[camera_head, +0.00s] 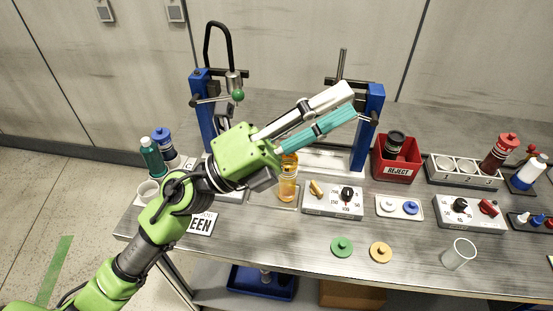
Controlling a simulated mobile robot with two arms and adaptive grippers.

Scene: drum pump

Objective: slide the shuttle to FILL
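My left gripper (347,104) reaches in over the bench, with one pale finger and one teal finger pointing up and right toward the right blue post. The fingers lie close together, and I cannot tell whether they are shut. No held object shows between them. An amber container (288,184) stands on the bench just below the gripper, partly hidden by it. I cannot clearly pick out the shuttle or a FILL mark. The area between the two blue posts is partly covered by my gripper. My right gripper is not in view.
A left blue post (202,112) and a right blue post (367,128) stand on the metal bench. A red REJECT bin (397,171), a dial box (333,203) and a clear glass (458,254) stand to the right. Green (342,247) and orange discs (381,252) lie near the front.

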